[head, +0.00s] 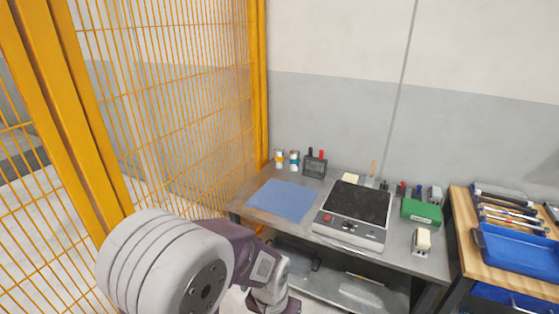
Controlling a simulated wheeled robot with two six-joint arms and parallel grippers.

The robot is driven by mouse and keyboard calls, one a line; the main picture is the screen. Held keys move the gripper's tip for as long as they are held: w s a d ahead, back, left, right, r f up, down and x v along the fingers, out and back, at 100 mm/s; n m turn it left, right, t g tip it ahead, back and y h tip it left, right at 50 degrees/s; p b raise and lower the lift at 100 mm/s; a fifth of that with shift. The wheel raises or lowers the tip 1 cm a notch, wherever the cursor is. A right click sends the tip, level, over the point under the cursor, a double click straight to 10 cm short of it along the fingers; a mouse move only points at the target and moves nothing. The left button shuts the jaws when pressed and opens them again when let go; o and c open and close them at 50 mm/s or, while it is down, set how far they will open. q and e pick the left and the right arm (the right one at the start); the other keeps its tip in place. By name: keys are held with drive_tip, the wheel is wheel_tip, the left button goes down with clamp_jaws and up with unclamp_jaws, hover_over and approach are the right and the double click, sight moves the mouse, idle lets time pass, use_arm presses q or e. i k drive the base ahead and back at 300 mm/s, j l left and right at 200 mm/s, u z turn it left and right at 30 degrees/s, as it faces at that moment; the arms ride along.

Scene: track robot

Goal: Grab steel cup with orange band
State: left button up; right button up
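A small steel cup with an orange-yellow band (279,158) stands upright at the back left corner of the steel workbench (257,216). Close to its right stands a similar steel cup with a blue-teal band (294,160). Both are small in the head view. My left arm comes in at the lower left and bends down past the bench's front left corner, well short of the cups. Its gripper is not visible. My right arm and gripper are not in view.
A blue mat (284,200) lies in front of the cups, with a dark mesh holder (315,165) to their right. A black-topped hotplate (355,208) and a green box (421,211) stand further right. A yellow mesh fence (165,90) runs along the left.

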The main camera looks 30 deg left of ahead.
sight(279, 158)
drive_tip(key=i+j+u, duration=0.25)
drive_tip(key=i, duration=0.2)
drive_tip(key=i+j+u, duration=0.25)
drive_tip(key=i, duration=0.25)
